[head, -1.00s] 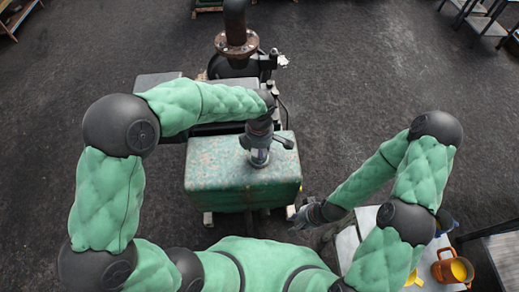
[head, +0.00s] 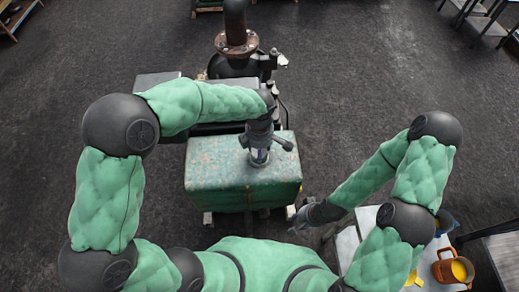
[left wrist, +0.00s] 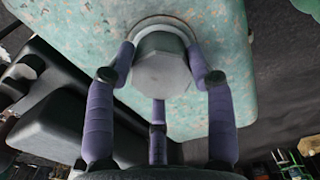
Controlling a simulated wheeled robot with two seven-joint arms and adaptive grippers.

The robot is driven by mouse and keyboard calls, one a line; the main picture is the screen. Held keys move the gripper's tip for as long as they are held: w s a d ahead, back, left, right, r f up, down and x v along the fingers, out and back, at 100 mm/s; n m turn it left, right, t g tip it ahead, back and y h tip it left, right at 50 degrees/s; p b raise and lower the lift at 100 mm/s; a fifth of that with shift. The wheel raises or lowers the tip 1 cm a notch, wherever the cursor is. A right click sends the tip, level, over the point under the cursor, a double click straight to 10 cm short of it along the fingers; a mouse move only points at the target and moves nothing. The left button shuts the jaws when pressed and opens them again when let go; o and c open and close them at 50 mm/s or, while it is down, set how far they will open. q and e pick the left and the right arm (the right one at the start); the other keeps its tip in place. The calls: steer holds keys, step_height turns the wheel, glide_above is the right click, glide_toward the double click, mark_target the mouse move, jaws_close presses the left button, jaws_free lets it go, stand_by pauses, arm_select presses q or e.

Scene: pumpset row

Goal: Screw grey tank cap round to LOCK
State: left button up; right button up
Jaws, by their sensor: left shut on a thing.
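The grey tank cap (left wrist: 162,62) is a faceted knob on a pale round collar, on top of the speckled green tank (left wrist: 210,110). My left gripper (left wrist: 163,75) has its purple fingers around the cap, shut on it. In the head view my left gripper (head: 259,157) points down onto the top of the green tank (head: 215,170) and hides the cap. I see no LOCK mark. My right gripper (head: 300,217) is low, to the right of the tank's front corner, apart from it. It is too small to tell whether its fingers are open.
Behind the tank is a dark pump with a rusty flanged pipe (head: 237,43). At the lower right a pale table (head: 348,245) stands by my right arm. An orange mug-like container (head: 445,270) with yellow inside and a dark container (head: 447,222) are near it. Floor right of the tank is clear.

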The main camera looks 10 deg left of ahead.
arm_select(q)
steer(key=shift+s+f+m, duration=0.1)
steer(key=shift+f+m, duration=0.05)
steer(key=shift+m, duration=0.45)
steer(key=shift+f+m, duration=0.1)
steer(key=shift+m, duration=0.3)
steer(key=shift+s+f+m, duration=0.1)
steer(key=shift+m, duration=0.4)
steer(key=shift+c, duration=0.5)
steer(key=m, duration=0.4)
steer(key=shift+s+f+m+p, duration=0.1)
steer(key=shift+f+m+p, duration=0.05)
steer(key=shift+m+p, duration=0.25)
